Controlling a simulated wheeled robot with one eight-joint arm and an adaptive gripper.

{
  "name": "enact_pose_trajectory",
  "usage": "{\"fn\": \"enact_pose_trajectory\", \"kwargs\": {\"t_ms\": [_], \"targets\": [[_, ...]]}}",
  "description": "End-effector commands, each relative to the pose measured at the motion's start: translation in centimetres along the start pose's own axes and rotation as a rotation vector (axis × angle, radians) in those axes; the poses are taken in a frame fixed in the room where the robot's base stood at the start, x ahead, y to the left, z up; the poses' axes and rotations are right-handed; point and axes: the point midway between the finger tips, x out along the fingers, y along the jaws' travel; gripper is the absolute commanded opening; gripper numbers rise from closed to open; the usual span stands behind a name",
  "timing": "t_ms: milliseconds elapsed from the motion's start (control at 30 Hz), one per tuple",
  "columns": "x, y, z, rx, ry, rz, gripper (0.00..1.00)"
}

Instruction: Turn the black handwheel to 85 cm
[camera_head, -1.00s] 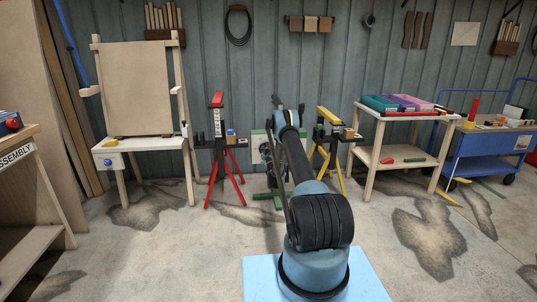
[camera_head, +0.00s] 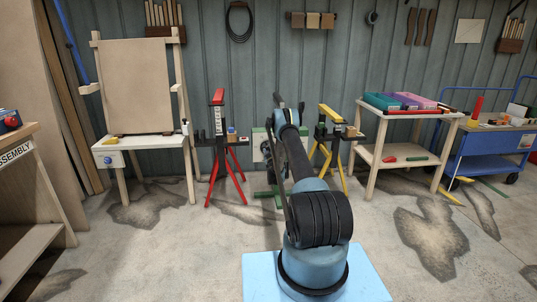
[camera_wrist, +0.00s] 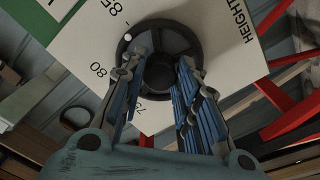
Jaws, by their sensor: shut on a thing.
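The black handwheel (camera_wrist: 160,87) sits on a white dial plate in the wrist view. The plate (camera_wrist: 80,43) carries the marks 75, 80 and 85 and the word HEIGHT, all tilted. A small white knob (camera_wrist: 127,37) on the wheel's rim lies between the 80 and 85 marks, at the upper left. My gripper (camera_wrist: 163,60) has its two fingers on the left and right sides of the wheel, shut on it. In the head view my arm hides the handwheel and the gripper; part of the pale plate (camera_head: 258,149) shows left of the arm.
A red stand (camera_head: 218,97) is left of my arm and a yellow stand (camera_head: 331,112) right of it. A shelf table (camera_head: 420,113) and a blue cart (camera_head: 490,150) are farther right. A bench with a board (camera_head: 137,85) is at left. Floor between is open.

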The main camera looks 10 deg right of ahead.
Motion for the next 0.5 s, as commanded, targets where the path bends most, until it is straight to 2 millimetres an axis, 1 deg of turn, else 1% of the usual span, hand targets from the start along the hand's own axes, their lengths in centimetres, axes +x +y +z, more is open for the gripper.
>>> {"fn": "enact_pose_trajectory", "kwargs": {"t_ms": [200, 433, 467, 500], "targets": [[-0.03, 0.10, 0.03, 0.116, -0.001, 0.002, 0.05], [-0.04, 0.11, 0.02, 0.125, 0.000, 0.002, 0.05], [-0.04, 0.11, 0.02, 0.125, 0.000, 0.003, 0.31], [-0.05, 0.11, 0.02, 0.125, 0.000, 0.003, 0.40]]}}
